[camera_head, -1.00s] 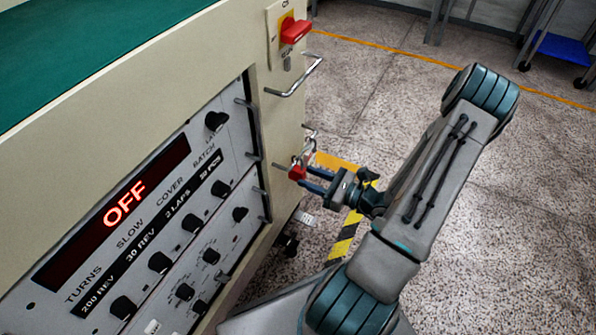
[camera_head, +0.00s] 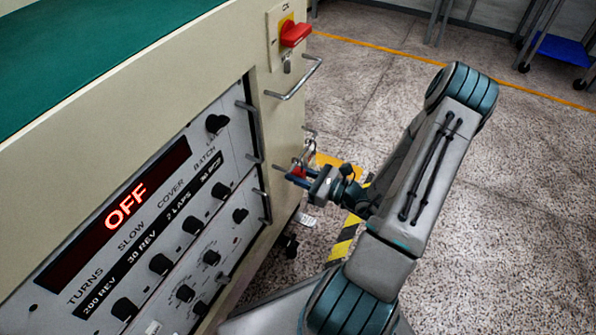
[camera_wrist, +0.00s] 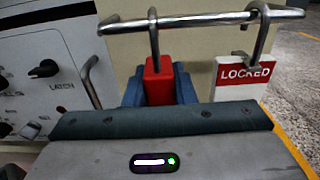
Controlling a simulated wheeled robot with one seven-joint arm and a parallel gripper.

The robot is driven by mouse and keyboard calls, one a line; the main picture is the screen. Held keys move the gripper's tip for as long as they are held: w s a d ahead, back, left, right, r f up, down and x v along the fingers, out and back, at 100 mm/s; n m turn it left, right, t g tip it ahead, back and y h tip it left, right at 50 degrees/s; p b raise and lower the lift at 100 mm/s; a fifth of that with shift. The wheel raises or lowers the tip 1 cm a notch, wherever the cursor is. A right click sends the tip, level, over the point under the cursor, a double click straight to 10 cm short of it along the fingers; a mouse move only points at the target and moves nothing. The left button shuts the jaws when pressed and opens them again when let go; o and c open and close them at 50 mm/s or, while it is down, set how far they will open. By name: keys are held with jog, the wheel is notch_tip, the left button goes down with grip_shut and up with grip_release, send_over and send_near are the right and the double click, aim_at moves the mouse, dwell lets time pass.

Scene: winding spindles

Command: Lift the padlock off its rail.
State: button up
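The red padlock (camera_wrist: 159,84) hangs upright, its metal shackle looped over the horizontal rail (camera_wrist: 205,20) in the wrist view. My gripper (camera_wrist: 159,92) has its blue fingers on both sides of the padlock's body, with no gap showing, so it looks shut on it. In the head view my gripper (camera_head: 296,178) is at the cabinet's right side, and the padlock (camera_head: 299,170) shows only as a small red patch, partly hidden by the fingers. The lower end of the padlock is hidden behind my gripper's body in the wrist view.
A red-and-white LOCKED tag (camera_wrist: 243,74) hangs by a metal loop from the same rail, right of the padlock. A metal handle (camera_wrist: 91,82) is close on the left. The control panel (camera_head: 150,235) reads OFF; a red switch (camera_head: 295,33) sits above. Floor to the right is open.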

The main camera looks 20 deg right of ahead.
jog(key=shift+r, duration=0.2)
jog(key=shift+r+p, duration=1)
jog(key=shift+p, duration=0.05)
jog(key=shift+p+v, duration=0.55)
jog(key=shift+v, duration=3)
jog(key=p, duration=0.3)
send_near(303, 171)
jog(key=s+d+r, duration=0.2)
jog(key=s+r, duration=0.1)
jog(key=shift+d, duration=0.15)
